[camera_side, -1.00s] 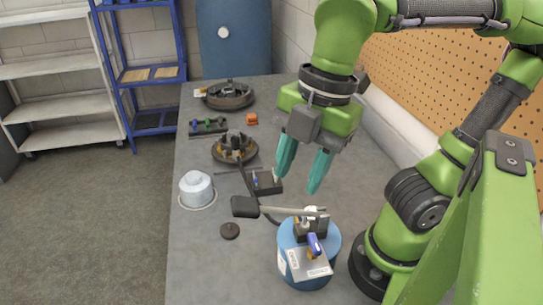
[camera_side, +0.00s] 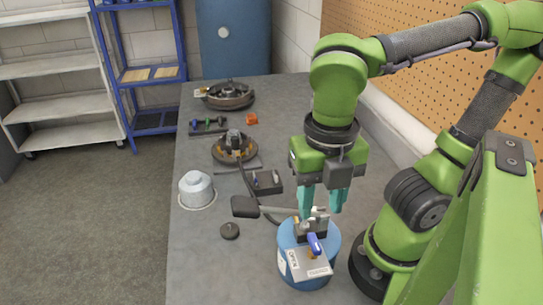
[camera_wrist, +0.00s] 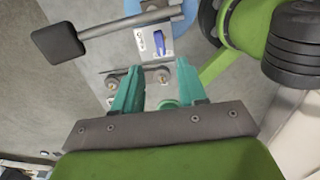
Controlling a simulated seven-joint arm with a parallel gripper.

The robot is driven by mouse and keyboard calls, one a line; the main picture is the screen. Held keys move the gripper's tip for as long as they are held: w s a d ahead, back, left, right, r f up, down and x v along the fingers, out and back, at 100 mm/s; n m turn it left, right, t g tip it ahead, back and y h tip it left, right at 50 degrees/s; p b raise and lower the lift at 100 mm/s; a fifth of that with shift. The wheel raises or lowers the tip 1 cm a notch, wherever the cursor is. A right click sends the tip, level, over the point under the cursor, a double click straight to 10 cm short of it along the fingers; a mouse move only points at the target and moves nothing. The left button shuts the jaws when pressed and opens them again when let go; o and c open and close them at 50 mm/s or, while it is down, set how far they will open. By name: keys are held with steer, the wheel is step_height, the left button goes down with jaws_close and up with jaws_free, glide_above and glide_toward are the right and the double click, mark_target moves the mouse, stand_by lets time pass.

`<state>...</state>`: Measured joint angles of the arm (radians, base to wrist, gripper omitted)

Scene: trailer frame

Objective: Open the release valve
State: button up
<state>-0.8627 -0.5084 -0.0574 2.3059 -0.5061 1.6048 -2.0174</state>
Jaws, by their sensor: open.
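A blue-handled lever (camera_side: 315,243), which looks like the release valve, sits on a silver labelled plate (camera_side: 307,264) on top of a blue cylinder (camera_side: 290,272). In the wrist view the blue lever (camera_wrist: 162,46) lies beyond my fingertips, near the top centre. My gripper (camera_side: 321,205) is open and points down just behind the lever, over the back of the cylinder. In the wrist view my teal fingers (camera_wrist: 158,84) are apart and hold nothing. I cannot tell whether they touch the fittings between them.
A metal rod with a black pad (camera_side: 245,207) extends left from the cylinder top, close to my fingers. The bench's front left is mostly clear.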

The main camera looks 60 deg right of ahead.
mark_target(315, 241)
step_height(315, 241, down, 9)
steer(key=shift+r, duration=0.2)
jaws_close()
